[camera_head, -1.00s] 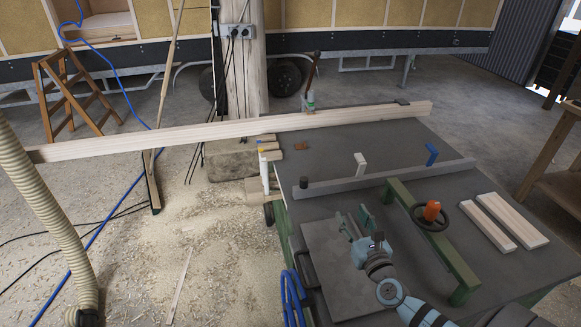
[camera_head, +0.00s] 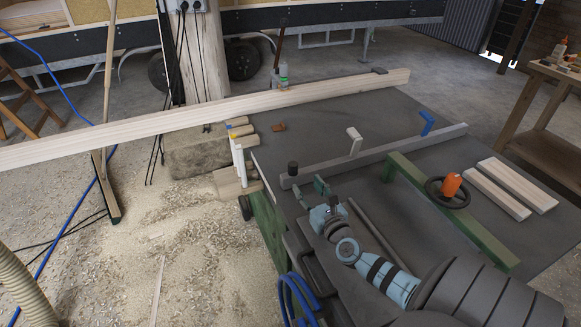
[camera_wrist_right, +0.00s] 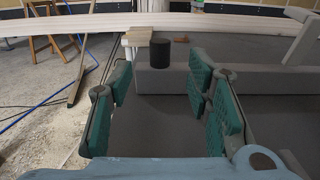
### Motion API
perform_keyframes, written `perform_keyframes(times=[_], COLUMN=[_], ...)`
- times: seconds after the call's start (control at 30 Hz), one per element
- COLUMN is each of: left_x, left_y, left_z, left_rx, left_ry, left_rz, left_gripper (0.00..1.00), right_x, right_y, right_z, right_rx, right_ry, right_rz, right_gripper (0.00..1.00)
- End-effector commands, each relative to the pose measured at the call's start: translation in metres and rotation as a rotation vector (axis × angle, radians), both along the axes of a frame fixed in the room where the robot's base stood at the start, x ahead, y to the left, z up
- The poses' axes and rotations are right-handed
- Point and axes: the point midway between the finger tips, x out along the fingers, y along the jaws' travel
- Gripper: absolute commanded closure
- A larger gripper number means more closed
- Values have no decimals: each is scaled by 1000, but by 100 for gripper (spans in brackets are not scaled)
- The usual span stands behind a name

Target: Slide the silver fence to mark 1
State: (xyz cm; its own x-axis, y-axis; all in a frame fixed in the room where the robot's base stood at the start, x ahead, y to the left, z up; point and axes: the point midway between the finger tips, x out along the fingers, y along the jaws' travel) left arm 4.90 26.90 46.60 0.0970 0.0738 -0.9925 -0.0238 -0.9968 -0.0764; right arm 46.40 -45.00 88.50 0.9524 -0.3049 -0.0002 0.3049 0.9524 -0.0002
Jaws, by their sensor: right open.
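The silver fence (camera_head: 390,149) is a long grey bar lying across the dark table top, with a black knob (camera_head: 293,168) at its left end. A white upright tab (camera_head: 354,139) and a blue one (camera_head: 427,123) stand along it. My right gripper (camera_head: 311,191) is open and empty just in front of the fence's left end. In the wrist view, the knob (camera_wrist_right: 160,52) shows between its green finger pads (camera_wrist_right: 165,95), beyond the tips; the fence (camera_wrist_right: 262,78) runs behind them. Contact cannot be told. I cannot make out a mark 1. My left gripper is not in view.
A green beam (camera_head: 440,218) with a black handwheel and orange knob (camera_head: 452,184) crosses the table right of my arm. Two pale boards (camera_head: 515,184) lie farther right. A long timber (camera_head: 230,111) spans the table's far edge. The table between timber and fence is mostly clear.

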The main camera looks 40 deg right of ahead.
Motion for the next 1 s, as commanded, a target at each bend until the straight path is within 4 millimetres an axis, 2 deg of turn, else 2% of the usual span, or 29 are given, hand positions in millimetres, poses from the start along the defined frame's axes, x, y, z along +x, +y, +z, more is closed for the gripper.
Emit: perform_keyframes(times=[0.2, 0.43, 0.6, 0.83, 1.0], left_x=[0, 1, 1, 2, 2], left_y=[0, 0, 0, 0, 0], left_z=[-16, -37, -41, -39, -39], left_rx=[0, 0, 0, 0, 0], left_ry=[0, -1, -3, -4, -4], left_rz=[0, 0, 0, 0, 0], left_gripper=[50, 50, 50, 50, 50], right_x=[55, 99, 110, 110, 110], right_y=[-17, -30, -33, -34, -34], right_z=[-2, -3, -1, 0, 0], right_rx=[0, 0, 1, 0, 0], right_ry=[-4, -2, 1, 0, 0], right_rz=[-2, 2, 2, 3, 3], right_gripper=[55, 55, 55, 56, 83])
